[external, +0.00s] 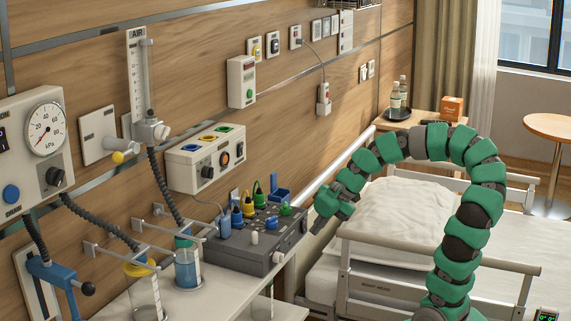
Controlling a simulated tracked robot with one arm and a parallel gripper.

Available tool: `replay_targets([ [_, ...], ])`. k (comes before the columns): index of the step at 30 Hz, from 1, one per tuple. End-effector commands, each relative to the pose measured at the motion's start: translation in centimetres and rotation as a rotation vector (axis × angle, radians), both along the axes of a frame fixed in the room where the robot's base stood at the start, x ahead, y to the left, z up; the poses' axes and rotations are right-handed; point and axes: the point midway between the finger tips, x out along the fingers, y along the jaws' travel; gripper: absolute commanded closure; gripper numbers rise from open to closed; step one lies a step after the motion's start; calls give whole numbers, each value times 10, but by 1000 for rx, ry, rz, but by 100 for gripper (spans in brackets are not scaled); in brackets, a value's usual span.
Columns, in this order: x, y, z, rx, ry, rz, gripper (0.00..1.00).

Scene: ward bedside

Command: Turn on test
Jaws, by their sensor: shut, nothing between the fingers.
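No label reading "test" is legible in the external view, so I cannot tell which control it is. A white wall box (241,81) carries a red display and a green button. A white wall unit (205,161) has yellow, green and blue sockets on top, with a dark knob and a lit orange switch on its front. A grey console (243,262) on the shelf has coloured plugs and switches on top and knobs at its right end. My green-jointed arm arches over the bed. My gripper (326,212) is shut and empty, right of the console, apart from it.
A pressure gauge panel (14,150) with a blue button and an AIR flowmeter (138,85) are at left. Jars (187,268) stand on the shelf. The bed rail (436,250) and pillow (400,210) lie near my arm. A bedside table with bottles (395,101) is behind.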

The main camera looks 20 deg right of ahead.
Motion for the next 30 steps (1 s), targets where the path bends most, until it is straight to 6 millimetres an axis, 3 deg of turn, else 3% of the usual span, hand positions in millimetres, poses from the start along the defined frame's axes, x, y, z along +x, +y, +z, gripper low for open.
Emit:
replay_targets([
  [30, 12, 12, -3, 1, -1, 0, 100],
])
